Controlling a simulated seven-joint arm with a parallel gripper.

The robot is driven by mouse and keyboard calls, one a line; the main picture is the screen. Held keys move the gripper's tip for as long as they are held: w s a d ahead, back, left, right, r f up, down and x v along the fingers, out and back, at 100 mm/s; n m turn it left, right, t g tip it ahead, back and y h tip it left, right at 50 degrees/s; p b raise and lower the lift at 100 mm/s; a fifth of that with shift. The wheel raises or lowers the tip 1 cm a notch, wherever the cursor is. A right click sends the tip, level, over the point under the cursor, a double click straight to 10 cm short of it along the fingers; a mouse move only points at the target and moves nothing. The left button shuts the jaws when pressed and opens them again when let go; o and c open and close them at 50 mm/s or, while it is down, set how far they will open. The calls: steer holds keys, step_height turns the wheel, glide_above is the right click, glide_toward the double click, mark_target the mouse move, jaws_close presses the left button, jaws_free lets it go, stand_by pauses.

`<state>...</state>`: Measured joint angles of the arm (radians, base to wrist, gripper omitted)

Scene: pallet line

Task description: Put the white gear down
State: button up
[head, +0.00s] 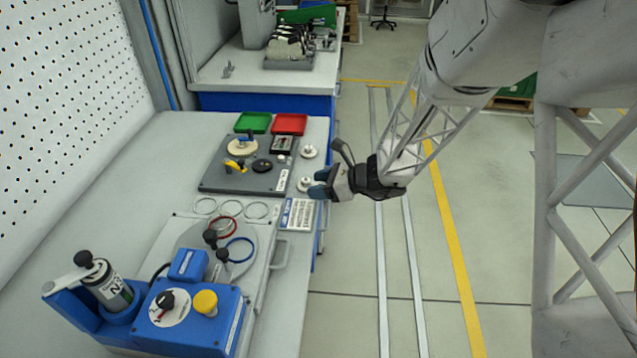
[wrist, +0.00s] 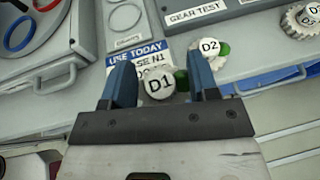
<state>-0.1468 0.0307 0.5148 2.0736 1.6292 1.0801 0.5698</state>
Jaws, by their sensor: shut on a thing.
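My gripper (head: 322,185) is over the right edge of the workbench in the head view. In the wrist view its two blue fingers (wrist: 161,68) are shut on a white gear marked D1 (wrist: 160,86), with a green part beside its cap. The held gear's teeth are hidden, and I cannot make this gear out in the head view. A second white gear marked D2 (wrist: 208,47) stands just beyond the right finger, and another toothed one (wrist: 292,20) is at the upper right. Two white gears (head: 309,151) (head: 304,184) show by the grey board in the head view.
The grey board (head: 212,182) carries several parts; its label (wrist: 192,15) reads GEAR TEST. A printed card (head: 298,214) lies before it. Green (head: 253,122) and red (head: 289,124) trays stand behind. Rings and a blue device (head: 190,325) are nearer. Open floor lies right.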

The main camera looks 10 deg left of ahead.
stand_by(0.7)
steer(key=w+d+f+m+t+h, duration=0.25)
steer(key=w+d, duration=0.25)
steer(key=w, duration=0.4)
steer(key=w+d+f+m+t+h, duration=0.1)
steer(key=w+d+m+t, duration=0.35)
steer(key=w, duration=0.45)
steer(key=w+d+f+m+t+h, duration=0.1)
steer(key=w+d+f+m+h, duration=0.2)
steer(key=w+d, duration=0.2)
steer(key=w+d+f+m+t+h, duration=0.2)
steer(key=w+d, duration=0.4)
steer(key=d, duration=0.4)
steer(key=shift+w+f+m+t+h, duration=0.15)
steer(key=shift+f+m+t+h, duration=0.25)
steer(key=shift+f, duration=0.3)
